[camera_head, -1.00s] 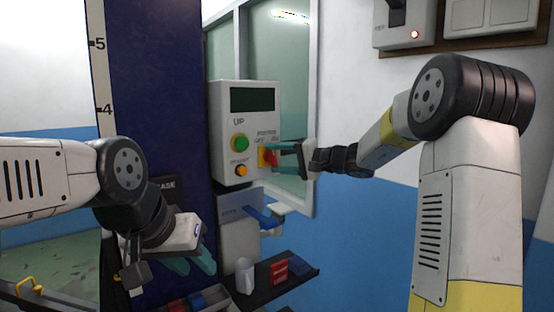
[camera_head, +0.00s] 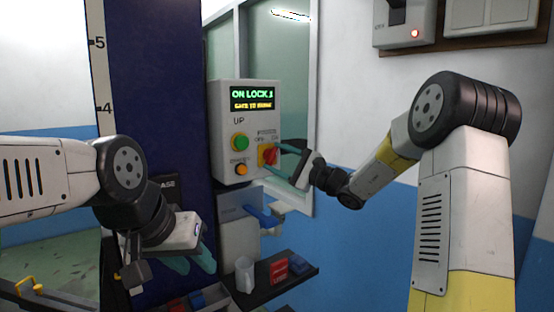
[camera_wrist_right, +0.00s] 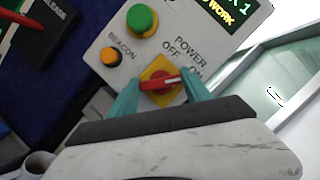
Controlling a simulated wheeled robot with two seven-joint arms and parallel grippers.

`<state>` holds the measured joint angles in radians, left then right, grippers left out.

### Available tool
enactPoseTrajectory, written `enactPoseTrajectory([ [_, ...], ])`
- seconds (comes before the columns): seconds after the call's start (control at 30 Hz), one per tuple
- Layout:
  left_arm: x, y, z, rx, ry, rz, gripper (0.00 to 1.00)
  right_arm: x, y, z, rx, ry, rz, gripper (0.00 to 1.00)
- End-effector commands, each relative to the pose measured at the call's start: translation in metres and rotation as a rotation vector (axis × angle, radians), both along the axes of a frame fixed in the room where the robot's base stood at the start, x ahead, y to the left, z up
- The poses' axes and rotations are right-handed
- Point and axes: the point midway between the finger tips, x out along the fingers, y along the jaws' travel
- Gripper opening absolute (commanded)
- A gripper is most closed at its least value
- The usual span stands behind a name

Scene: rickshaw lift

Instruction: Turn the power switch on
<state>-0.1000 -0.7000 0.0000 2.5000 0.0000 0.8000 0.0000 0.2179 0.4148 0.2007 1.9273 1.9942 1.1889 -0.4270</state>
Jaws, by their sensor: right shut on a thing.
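The power switch is a red rotary knob on a yellow plate (camera_head: 267,156) on the grey control box (camera_head: 236,112). In the right wrist view the red knob (camera_wrist_right: 160,83) points toward the ON label. My right gripper (camera_wrist_right: 158,92) has its teal fingers on either side of the knob, shut on it; it also shows in the head view (camera_head: 279,157). The display (camera_head: 252,97) is lit and reads "ON LOCK 1" with a yellow line below. My left gripper (camera_head: 190,262) hangs low at the left, its teal fingers partly hidden, so its opening is unclear.
A green button (camera_head: 239,142) and an orange beacon button (camera_head: 240,170) sit beside the switch. A blue lever (camera_head: 262,216) is below the box. A dark shelf (camera_head: 284,283) holds a white cup (camera_head: 244,274) and small red and blue items.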

Motion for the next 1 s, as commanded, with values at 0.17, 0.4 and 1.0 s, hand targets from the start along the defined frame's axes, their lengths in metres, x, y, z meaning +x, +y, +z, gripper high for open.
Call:
enactPoseTrajectory([
  [0.17, 0.0000, 0.0000, 0.0000, 0.000, 0.000, 0.000, 0.36, -0.0001, -0.0005, -0.0015, 0.058, 0.045, -0.001, 0.16],
  [0.4, 0.0000, 0.0000, 0.0000, 0.000, 0.000, 0.000, 0.36, -0.0001, -0.0004, -0.0015, 0.091, 0.069, -0.001, 0.16],
  [1.0, 0.0000, 0.0000, 0.0000, 0.000, 0.000, 0.000, 0.36, -0.0001, -0.0001, -0.0012, 0.094, 0.072, -0.001, 0.78],
])
